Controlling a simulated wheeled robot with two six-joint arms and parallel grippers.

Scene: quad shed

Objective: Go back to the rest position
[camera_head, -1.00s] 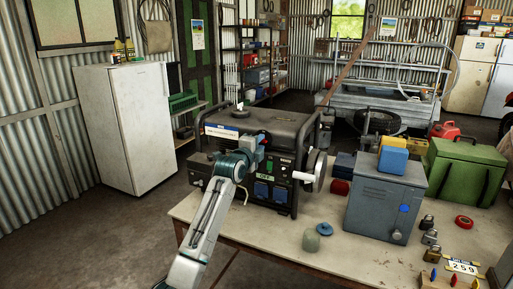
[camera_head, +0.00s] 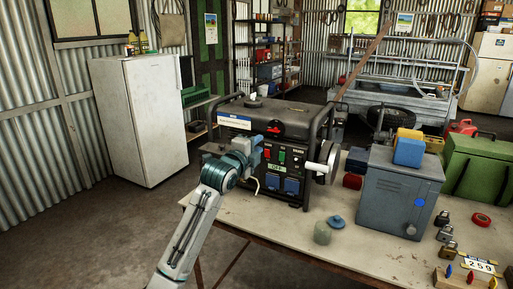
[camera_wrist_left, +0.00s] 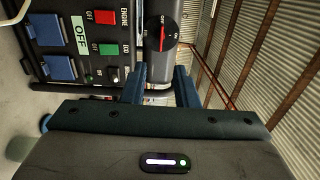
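The generator (camera_head: 275,140) stands on the workbench (camera_head: 262,221), its control panel facing me. My left gripper (camera_head: 258,150) is in front of the panel's left part. In the left wrist view its two blue fingers (camera_wrist_left: 160,85) stand apart with nothing held between them. Beyond them is the round black dial with a red pointer (camera_wrist_left: 162,34); it shows red in the head view (camera_head: 273,129). My right gripper is in neither view.
A grey metal box (camera_head: 398,195) with blue and yellow blocks on top stands right of the generator. A small jar (camera_head: 322,233), padlocks (camera_head: 446,233) and a red tape roll (camera_head: 481,220) lie on the bench. A white fridge (camera_head: 141,120) stands left; floor before it is clear.

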